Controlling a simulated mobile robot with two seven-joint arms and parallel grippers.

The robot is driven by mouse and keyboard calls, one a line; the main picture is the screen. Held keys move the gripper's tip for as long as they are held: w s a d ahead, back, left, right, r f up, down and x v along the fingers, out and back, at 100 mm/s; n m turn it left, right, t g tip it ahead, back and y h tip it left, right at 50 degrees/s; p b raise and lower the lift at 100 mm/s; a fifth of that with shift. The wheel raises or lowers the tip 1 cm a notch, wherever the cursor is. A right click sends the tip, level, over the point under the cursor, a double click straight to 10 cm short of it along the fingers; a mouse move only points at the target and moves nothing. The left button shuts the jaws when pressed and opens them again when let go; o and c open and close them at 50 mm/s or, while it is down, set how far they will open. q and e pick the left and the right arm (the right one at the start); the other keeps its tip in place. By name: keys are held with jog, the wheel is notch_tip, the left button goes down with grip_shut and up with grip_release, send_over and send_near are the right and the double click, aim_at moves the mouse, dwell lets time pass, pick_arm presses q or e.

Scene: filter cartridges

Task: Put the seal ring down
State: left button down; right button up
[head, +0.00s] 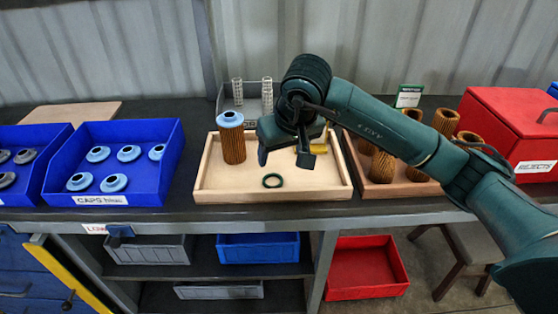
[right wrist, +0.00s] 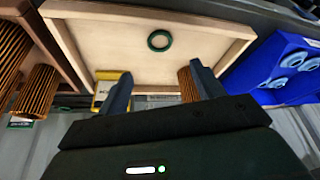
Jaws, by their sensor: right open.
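The dark green seal ring (head: 272,181) lies flat on the floor of the pale wooden tray (head: 215,183), near its front. It also shows in the right wrist view (right wrist: 160,40), clear of both fingers. My right gripper (head: 285,157) is open and empty above the tray, a little behind the ring in the head view. Its two fingers also show in the right wrist view (right wrist: 162,88), spread apart. A pleated brown cartridge (head: 233,148) with a blue cap (head: 230,119) stands upright at the tray's back left. My left gripper is not in view.
A blue bin of caps (head: 158,186) stands left of the tray. A wooden tray of several brown cartridges (head: 388,189) stands right, partly behind my arm, with a red rejects box (head: 510,112) beyond. A yellow object (head: 321,146) sits at the tray's back, partly hidden.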

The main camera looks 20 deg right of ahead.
jog(key=s+a+f+m+g+y, duration=0.2)
jog(key=s+a+g+y, duration=0.1)
jog(key=s+a+y, duration=0.4)
jog(key=s+a+f+m+g+y, duration=0.2)
jog(key=s+a+m, duration=0.15)
jog(key=a, duration=0.45)
jog(key=s+a+r+m+t+y, duration=0.1)
jog(key=s+a+r+m+y, duration=0.2)
jog(key=m+y, duration=0.4)
jog(key=s+a+r+m+t+y, duration=0.1)
jog(key=s+r+m+y, duration=0.1)
jog(key=r+m+y, duration=0.55)
jog(key=w+d+f+m+t+h, duration=0.2)
jog(key=d+f+m+t+h, duration=0.3)
jog(key=m, duration=0.6)
jog(key=w+d+f+m+t+h, duration=0.1)
jog(key=m+t+h, duration=0.2)
jog(key=m+t, duration=0.55)
jog(key=w+d+f+m+t+h, duration=0.25)
jog(key=m+h, duration=0.25)
jog(key=m, duration=0.9)
jog(key=s+d+f+m+g+h, duration=0.3)
jog(key=s+f+m, duration=0.2)
jog(key=f+m, duration=0.4)
jog(key=s+d+f+m+g+h, duration=0.2)
jog(key=s+d+f+m+h, duration=0.1)
jog(key=f+m, duration=0.5)
jog(key=shift+s+f+m+g, duration=0.4)
jog(key=shift+s+f, duration=0.15)
jog(key=shift+s, duration=0.35)
